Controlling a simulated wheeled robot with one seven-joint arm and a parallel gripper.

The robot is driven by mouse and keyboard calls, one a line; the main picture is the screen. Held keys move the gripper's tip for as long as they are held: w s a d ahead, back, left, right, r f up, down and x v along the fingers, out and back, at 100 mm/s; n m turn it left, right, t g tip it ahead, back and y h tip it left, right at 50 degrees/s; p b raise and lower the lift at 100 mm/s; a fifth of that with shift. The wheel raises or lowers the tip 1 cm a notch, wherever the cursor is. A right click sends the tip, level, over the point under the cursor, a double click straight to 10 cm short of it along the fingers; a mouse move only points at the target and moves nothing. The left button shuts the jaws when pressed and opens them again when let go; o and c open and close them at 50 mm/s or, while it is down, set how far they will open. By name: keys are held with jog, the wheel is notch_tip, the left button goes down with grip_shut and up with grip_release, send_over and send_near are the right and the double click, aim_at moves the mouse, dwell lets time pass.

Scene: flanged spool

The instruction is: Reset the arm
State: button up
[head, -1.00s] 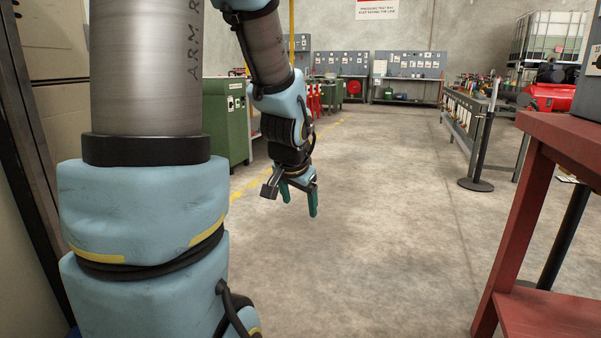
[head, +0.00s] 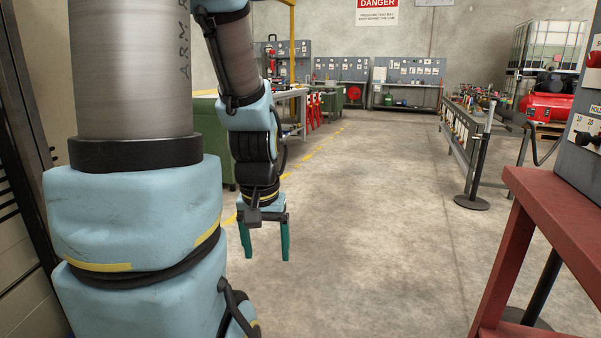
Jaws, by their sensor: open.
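My gripper (head: 265,242) hangs from my arm left of the middle in the head view. Its two green fingers point down and stand well apart, with nothing between them. It is over the bare concrete floor, clear of everything around it. My arm's blue and grey links fill the left of the picture and hide part of the room behind them. No spool is in view.
A red table (head: 560,215) stands close at the right with a grey control panel (head: 581,140) on it. A black post (head: 477,165) stands on a round base beyond. A green cabinet (head: 212,137) is behind my arm. The middle floor is open.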

notch_tip(320, 180, up, 14)
jog(key=p, duration=1.1)
jog(key=shift+p, duration=0.35)
